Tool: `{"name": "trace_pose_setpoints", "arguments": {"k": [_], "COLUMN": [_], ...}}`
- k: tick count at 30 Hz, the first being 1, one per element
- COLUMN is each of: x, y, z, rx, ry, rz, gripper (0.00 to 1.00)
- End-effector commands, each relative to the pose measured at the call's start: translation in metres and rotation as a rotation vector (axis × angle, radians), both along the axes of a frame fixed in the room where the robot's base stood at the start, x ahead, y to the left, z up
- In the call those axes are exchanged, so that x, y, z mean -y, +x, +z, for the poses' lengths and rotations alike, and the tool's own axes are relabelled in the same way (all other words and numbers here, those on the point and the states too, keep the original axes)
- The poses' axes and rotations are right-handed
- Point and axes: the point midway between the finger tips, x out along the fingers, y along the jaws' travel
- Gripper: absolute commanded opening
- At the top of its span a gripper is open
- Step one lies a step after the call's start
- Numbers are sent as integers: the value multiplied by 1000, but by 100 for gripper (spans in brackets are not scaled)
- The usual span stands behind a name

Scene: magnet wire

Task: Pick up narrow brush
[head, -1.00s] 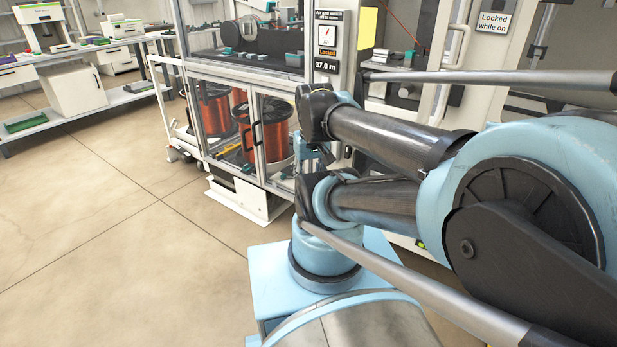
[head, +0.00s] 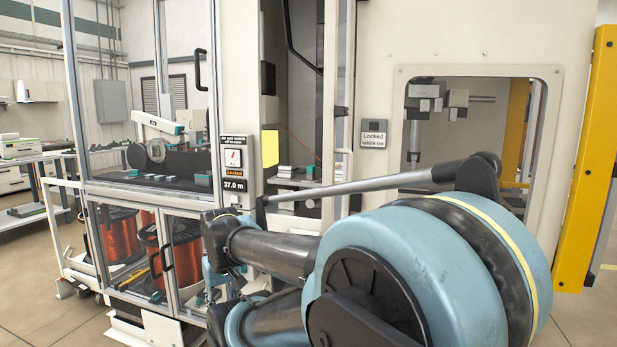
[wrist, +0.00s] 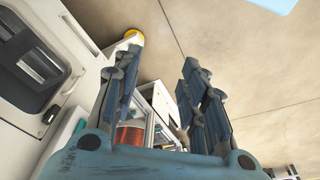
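I cannot make out a narrow brush in either view. My gripper (wrist: 155,95) shows in the wrist view with its two jointed fingers spread wide apart. It is open, and nothing is between the fingertips. The floor and part of the machine show beyond the fingers. In the head view my arm fills the lower right and hides part of the machine front; I cannot make out the gripper there.
A glazed cabinet holds copper wire spools (head: 118,240) behind its lower doors. A yellow post (head: 585,160) stands at right. A bench (head: 40,180) stands far left, with bare floor before it.

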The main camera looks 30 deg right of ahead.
Motion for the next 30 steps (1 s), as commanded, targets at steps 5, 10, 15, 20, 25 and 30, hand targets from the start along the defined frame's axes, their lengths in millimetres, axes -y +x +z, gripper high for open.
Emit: {"name": "trace_pose_setpoints", "arguments": {"k": [5, 10, 15, 20, 25, 30], "x": [0, 0, 8, 26, 54, 88], "y": [0, -5, 10, 44, 82, 118], "z": [0, 5, 37, 94, 155, 212], "rx": [0, 8, 2, -15, -34, -54], "ry": [0, 0, 1, 3, 7, 14], "rz": [0, -3, -45, -127, -219, -311], "gripper": [39, 43, 43, 43, 43, 43]}}
